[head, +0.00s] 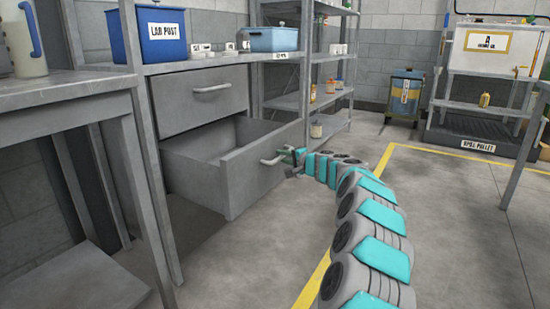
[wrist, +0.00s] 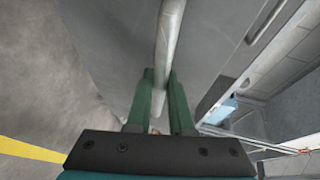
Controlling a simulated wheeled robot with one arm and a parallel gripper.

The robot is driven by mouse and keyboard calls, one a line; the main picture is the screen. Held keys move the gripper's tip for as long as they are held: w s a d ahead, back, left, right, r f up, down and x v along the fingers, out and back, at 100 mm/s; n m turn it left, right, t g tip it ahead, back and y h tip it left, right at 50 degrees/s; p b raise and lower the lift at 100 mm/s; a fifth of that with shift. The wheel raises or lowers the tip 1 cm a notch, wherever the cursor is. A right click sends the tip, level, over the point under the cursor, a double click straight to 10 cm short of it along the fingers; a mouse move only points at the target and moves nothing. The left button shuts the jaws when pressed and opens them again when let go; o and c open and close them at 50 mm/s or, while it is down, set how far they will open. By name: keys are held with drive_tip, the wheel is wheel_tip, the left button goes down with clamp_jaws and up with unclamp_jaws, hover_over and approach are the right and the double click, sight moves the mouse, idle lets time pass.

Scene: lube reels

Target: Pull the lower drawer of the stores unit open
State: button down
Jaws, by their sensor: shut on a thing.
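The grey stores unit (head: 150,110) stands at the left in the head view. Its lower drawer (head: 250,172) is pulled well out, with the empty-looking inside (head: 205,142) showing. The upper drawer (head: 195,98) is shut. My gripper (head: 291,162) is at the lower drawer's front, at its bar handle (head: 272,160). In the wrist view the two green fingers (wrist: 161,100) stand on either side of the pale handle bar (wrist: 168,40) and grip it. The drawer's far end and floor are partly hidden by its front panel.
A blue box (head: 150,38) labelled "LAB POST" and a lighter blue container (head: 268,40) stand on the unit's top. A grey bench (head: 60,95) is at the left. Open shelving (head: 310,100) stands behind the drawer. A yellow floor line (head: 450,152) crosses the clear floor at right.

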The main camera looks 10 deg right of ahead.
drive_tip(key=c, duration=0.8)
unclamp_jaws()
drive_tip(key=v, duration=0.7)
drive_tip(key=shift+s+d, duration=0.2)
drive_tip(key=shift+s, duration=0.15)
